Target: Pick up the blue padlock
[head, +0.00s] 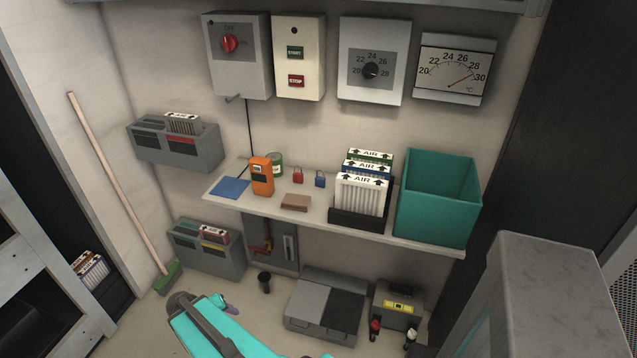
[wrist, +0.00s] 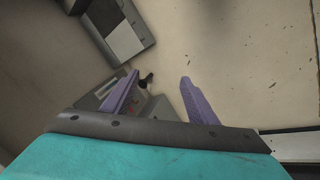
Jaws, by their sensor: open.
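The blue padlock (head: 320,179) stands on the wall shelf (head: 400,240) in the head view, just right of a red padlock (head: 298,175) and left of the air filters. My gripper (head: 230,309) is low in the head view, well below and in front of the shelf, and only part of it shows beyond my teal arm. In the wrist view my gripper (wrist: 163,85) has its two purple fingers spread apart with nothing between them. The wrist view faces the floor area, and the blue padlock does not show there.
On the shelf are an orange meter (head: 262,176), a green can (head: 276,162), a brown block (head: 296,202), a filter rack (head: 358,217) and a teal bin (head: 437,200). Below stand a grey case (head: 325,305) and a black cup (head: 264,282). A broom (head: 115,175) leans at left.

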